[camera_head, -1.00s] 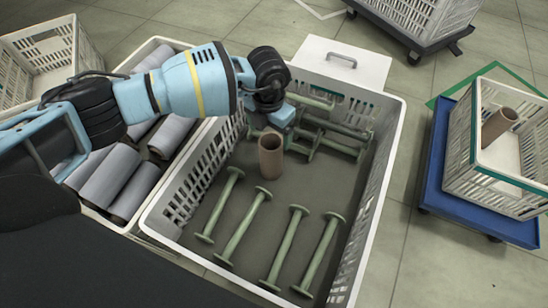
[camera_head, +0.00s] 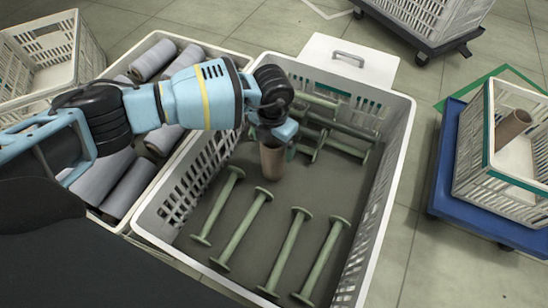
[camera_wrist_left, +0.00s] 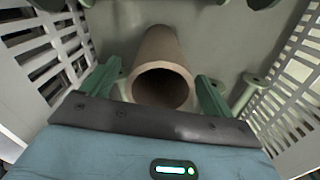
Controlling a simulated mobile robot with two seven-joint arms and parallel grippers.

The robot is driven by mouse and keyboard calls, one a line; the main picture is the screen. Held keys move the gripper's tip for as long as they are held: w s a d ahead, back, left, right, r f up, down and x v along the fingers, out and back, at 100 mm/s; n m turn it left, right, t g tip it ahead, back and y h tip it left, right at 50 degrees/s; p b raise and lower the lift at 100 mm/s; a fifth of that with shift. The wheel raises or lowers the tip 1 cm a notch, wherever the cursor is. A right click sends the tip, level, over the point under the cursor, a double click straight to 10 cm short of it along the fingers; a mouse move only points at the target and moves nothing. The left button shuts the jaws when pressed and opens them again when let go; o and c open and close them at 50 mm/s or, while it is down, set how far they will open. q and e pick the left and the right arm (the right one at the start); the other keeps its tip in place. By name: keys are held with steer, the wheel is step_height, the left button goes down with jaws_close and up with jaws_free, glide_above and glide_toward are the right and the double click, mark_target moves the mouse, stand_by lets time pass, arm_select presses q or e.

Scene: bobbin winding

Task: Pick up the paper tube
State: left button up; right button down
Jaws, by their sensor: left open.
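A brown, hollow paper tube (camera_head: 271,160) stands upright on the floor of the large white crate (camera_head: 398,150). In the wrist view the tube (camera_wrist_left: 163,58) shows its open end between two green fingers. My left gripper (camera_head: 281,133) is right above the tube in the head view, covering its top. It is open, with a finger on either side of the tube; whether either touches it cannot be told. My right gripper is not in view.
A left crate holds several grey rolls (camera_head: 153,60). Another brown tube (camera_head: 513,128) sits in a crate on a blue dolly (camera_head: 480,215).

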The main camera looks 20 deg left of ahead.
arm_select(q)
steer(key=shift+f, duration=0.8)
steer(key=shift+r, duration=0.1)
steer(key=c, duration=1.3)
steer(key=shift+c, duration=0.2)
